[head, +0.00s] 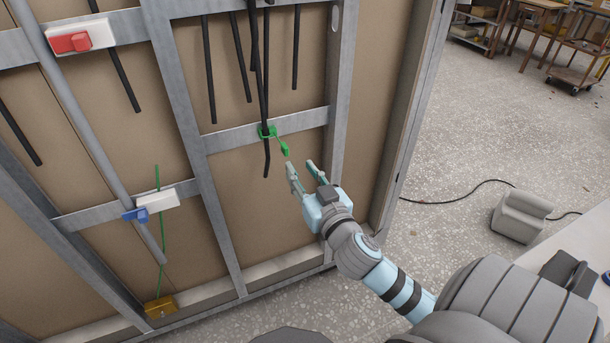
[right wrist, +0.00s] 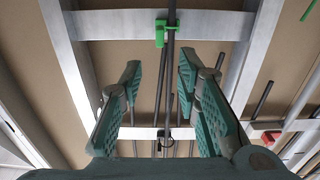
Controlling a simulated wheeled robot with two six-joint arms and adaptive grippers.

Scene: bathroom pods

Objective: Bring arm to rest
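My right gripper (head: 300,169) is open and empty in front of the wall frame, a little below and right of a green clip (head: 268,132). In the right wrist view my right gripper (right wrist: 160,72) shows its two fingers spread apart with nothing between them. The green clip (right wrist: 160,33) sits beyond the fingertips, around a dark cable on a metal crossbar. Its green tail (head: 285,149) hangs toward my fingertips in the head view; a clear gap to them cannot be judged. My left gripper is not in view.
The metal-framed wall panel (head: 345,85) carries several black cables, a red-and-white box (head: 80,39), a white box with blue clamp (head: 157,201) and a brass-coloured block (head: 160,307). A grey block (head: 520,215) with a cable lies on the open floor at right.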

